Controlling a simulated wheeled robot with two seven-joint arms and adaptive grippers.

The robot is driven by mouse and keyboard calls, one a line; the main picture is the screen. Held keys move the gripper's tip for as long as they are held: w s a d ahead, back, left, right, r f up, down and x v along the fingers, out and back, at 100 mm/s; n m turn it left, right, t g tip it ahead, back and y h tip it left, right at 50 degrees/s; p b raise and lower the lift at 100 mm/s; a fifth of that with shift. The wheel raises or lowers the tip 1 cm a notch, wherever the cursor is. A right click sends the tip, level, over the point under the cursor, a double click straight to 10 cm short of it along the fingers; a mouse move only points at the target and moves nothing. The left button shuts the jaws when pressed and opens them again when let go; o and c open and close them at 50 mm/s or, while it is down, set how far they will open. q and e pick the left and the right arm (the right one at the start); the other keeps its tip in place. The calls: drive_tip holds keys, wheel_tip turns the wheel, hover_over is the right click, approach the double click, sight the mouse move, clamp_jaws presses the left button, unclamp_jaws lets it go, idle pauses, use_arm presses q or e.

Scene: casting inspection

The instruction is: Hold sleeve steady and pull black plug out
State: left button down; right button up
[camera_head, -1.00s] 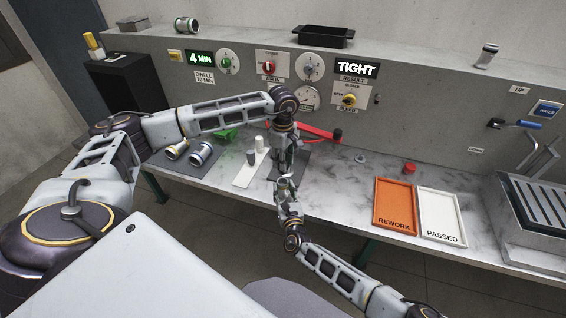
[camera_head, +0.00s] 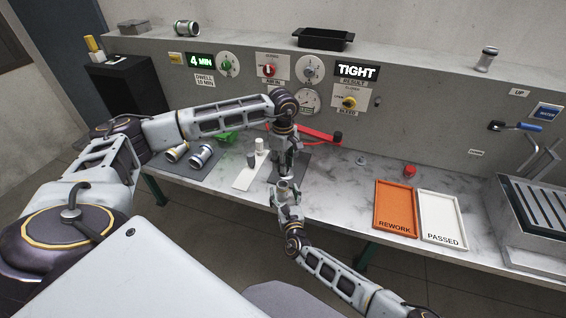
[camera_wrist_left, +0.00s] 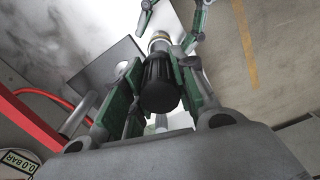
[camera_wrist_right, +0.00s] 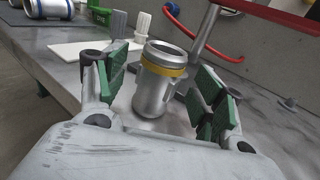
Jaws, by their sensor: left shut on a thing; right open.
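The black plug (camera_wrist_left: 160,86) is between the green pads of my left gripper (camera_wrist_left: 152,92), which is shut on it. The metal sleeve (camera_wrist_left: 160,42) is just beyond the plug in the left wrist view; the plug covers part of it. In the right wrist view the sleeve (camera_wrist_right: 155,92) shows a yellow band and a bare rim, slightly tilted, between the spread fingers of my right gripper (camera_wrist_right: 162,88). I see gaps on both sides there. In the head view my left gripper (camera_head: 284,166) is above my right gripper (camera_head: 285,190).
A white mat (camera_head: 243,182) with small plugs and a dark mat with banded sleeves (camera_head: 201,156) lie to the left. A red bar (camera_head: 315,134) is behind the grippers. An orange REWORK tray (camera_head: 378,208) and a white PASSED tray (camera_head: 424,222) lie right. The bench between is mostly clear.

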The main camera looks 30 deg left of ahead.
drive_tip(key=shift+r, duration=0.15)
drive_tip(key=v, duration=1.2)
idle(0.9)
use_arm(q)
drive_tip(key=shift+s, duration=0.1)
use_arm(e)
drive_tip(key=shift+s, duration=0.1)
